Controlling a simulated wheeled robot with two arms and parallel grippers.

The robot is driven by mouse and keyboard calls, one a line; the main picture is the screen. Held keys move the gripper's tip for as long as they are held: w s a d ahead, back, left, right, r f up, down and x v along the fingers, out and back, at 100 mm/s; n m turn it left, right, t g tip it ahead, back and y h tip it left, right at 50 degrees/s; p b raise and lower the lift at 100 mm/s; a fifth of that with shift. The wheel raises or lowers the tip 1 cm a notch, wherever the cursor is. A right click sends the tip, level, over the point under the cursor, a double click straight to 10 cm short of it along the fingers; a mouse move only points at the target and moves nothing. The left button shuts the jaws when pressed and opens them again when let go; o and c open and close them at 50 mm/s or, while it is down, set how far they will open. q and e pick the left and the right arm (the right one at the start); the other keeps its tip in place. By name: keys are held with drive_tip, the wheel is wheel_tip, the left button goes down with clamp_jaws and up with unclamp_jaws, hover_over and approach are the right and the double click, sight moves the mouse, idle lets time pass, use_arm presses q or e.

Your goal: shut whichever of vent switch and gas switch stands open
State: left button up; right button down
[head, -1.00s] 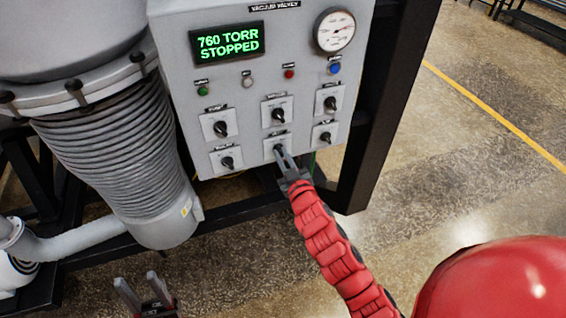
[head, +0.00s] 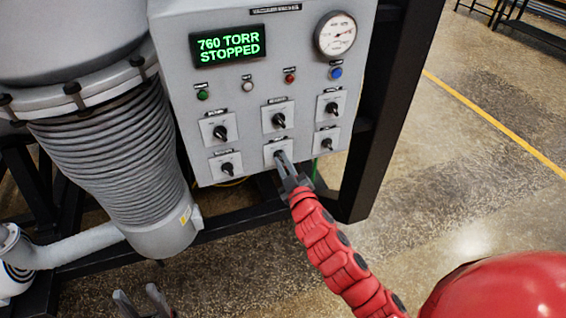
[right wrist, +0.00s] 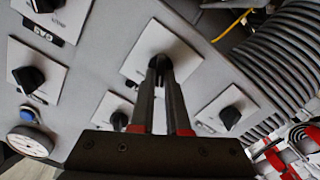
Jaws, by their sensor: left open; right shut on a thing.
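My right gripper (head: 281,157) is shut on the black knob of the lower middle switch (right wrist: 158,64). Its fingers cover most of the knob, and I cannot read that switch's label or tell its turn. The gas switch (head: 326,143) is the lower right one; its label shows upside down in the right wrist view, beside its black knob (right wrist: 45,4). I cannot tell from its knob whether it stands open. I cannot read a vent label on any switch. My left gripper (head: 142,301) is open and empty, low in the head view, well below the panel.
Other switches sit close around: upper middle (head: 279,120), lower left (head: 227,168), upper left (head: 220,132) and upper right (head: 331,107). The display (head: 228,46) reads 760 TORR STOPPED. A black frame post (head: 378,120) stands right of the panel. Ribbed bellows (head: 115,165) stand left.

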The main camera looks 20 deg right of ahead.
drive_tip(key=c, duration=0.9)
unclamp_jaws()
drive_tip(key=shift+s+f, duration=0.1)
drive_tip(key=shift+s, duration=0.2)
drive_tip(key=s+p, duration=0.4)
drive_tip(key=s, duration=1.2)
drive_tip(key=shift+s+d, duration=0.25)
drive_tip(key=shift+s, duration=0.15)
